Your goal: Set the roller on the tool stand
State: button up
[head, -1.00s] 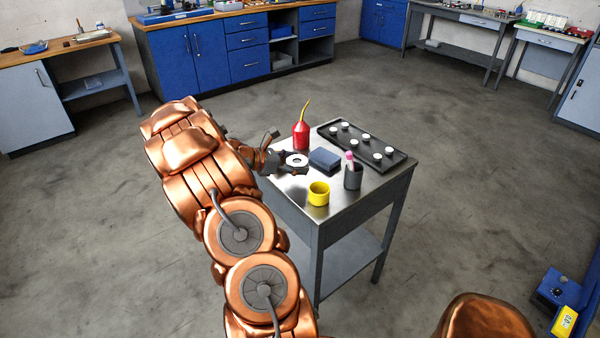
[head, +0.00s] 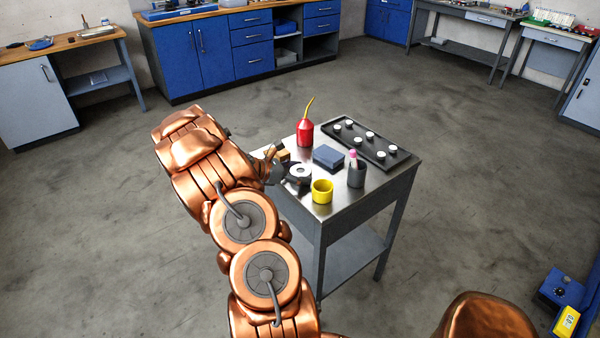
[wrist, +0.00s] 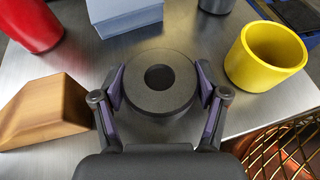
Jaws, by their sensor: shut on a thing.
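The roller, a thick grey cylinder with a round hole through its middle, shows in the wrist view (wrist: 160,103) and on the left of the stand top in the head view (head: 300,180). My gripper (wrist: 160,84) is shut on it, one finger on each side. The hole faces up and the roller looks upright. The tool stand seems to be the steel-topped table (head: 305,219) with a lower shelf. The roller is over its top near the left edge; I cannot tell whether its underside touches the steel.
Near the roller are a wooden block (wrist: 45,112), a red oil can (head: 305,133), a blue-grey box (head: 328,156), a yellow cup (head: 322,191) and a dark cup (head: 356,175). A black tray (head: 385,158) with several white-topped pieces lies at the back right.

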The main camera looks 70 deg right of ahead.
jog(key=o, duration=1.8)
jog(key=shift+r, duration=0.2)
jog(key=shift+b+v, duration=0.55)
jog(key=shift+v, duration=5.45)
